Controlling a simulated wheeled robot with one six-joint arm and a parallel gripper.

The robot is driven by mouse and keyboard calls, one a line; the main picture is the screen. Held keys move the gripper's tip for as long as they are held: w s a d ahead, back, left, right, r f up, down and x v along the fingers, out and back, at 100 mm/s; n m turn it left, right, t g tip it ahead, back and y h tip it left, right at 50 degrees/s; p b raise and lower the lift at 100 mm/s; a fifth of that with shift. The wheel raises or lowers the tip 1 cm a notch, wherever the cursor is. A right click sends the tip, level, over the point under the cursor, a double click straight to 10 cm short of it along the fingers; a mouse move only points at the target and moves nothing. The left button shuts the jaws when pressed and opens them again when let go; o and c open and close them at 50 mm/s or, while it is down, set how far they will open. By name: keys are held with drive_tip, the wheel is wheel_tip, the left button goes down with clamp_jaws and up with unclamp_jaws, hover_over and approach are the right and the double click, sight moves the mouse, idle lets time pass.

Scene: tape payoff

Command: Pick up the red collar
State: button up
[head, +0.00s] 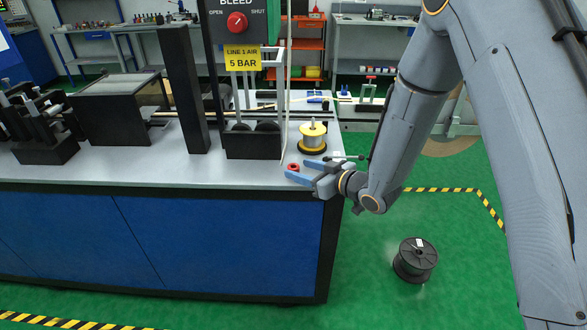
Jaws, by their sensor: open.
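The red collar (293,167) is a small red ring lying flat on the light grey bench top (238,178), near its right end. My gripper (296,170) comes in from the right, low over the bench top. Its two blue fingers are spread apart and point left. In this view the collar shows between the fingertips. I cannot tell whether the fingers touch it or how high they are above the bench.
A yellow and white spool (312,138) stands just behind the collar. A black block (253,143) and a panel with a red knob (237,22) are to the left. A black reel (415,260) lies on the green floor at right. The bench top in front is clear.

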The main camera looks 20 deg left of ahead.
sight(292, 165)
drive_tip(key=shift+p+x, duration=0.75)
drive_tip(key=shift+x, duration=1.5)
drive_tip(key=shift+w+d, duration=0.1)
drive_tip(key=shift+w, duration=0.1)
drive_tip(key=c, duration=1.1)
drive_tip(key=shift+c, duration=0.2)
